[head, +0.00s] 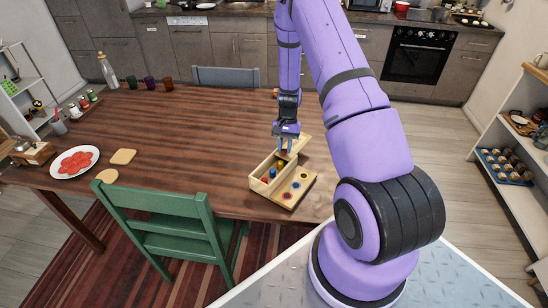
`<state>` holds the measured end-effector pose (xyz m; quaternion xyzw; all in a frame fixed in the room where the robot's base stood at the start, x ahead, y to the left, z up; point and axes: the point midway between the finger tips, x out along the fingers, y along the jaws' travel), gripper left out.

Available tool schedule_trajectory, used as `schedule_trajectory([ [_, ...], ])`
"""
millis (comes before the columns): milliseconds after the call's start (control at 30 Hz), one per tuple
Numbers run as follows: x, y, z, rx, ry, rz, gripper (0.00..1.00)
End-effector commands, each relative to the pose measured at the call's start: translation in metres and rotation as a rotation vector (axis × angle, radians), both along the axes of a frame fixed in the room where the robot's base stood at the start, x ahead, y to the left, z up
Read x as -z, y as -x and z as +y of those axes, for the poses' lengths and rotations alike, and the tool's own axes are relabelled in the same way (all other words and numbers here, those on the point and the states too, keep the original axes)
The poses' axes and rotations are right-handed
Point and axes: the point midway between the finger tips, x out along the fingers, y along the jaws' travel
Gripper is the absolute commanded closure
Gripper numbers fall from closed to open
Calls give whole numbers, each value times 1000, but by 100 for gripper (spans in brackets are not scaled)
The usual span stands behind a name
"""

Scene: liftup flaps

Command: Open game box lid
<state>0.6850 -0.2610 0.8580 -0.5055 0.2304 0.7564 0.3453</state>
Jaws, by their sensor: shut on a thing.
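The game box (261,186) is a light wooden box on the table near its right front corner. Its front part has coloured round spots on a flat wooden panel (288,190), and small coloured pieces show inside the open compartment. My gripper (285,149) points down at the far end of the box. It is shut on a part of the box there, which looks like the lid's edge, though the fingers are small and partly hidden. How far the lid is raised is hard to tell.
A wooden table (190,130) holds a plate of red slices (75,162), bread slices (123,156), a bottle (108,72) and coloured glasses (150,84). A green chair (165,225) stands at the front and a grey chair (226,77) behind. The table middle is clear.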

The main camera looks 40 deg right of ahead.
Motion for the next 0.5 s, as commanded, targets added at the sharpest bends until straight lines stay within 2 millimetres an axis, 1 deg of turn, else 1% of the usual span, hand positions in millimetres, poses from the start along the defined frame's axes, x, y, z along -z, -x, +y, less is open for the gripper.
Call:
schedule_trajectory([
  [33, 0, -2, -6, 0, 2, -1, 100],
  [133, 0, -4, -11, -1, 1, -1, 100],
  [400, 0, -3, -11, -1, 0, 0, 100],
  [433, 0, -3, -11, -1, 0, 0, 73],
  [467, 0, -3, -11, -1, 0, 0, 66],
  [500, 0, -3, -11, -1, 0, 0, 57],
])
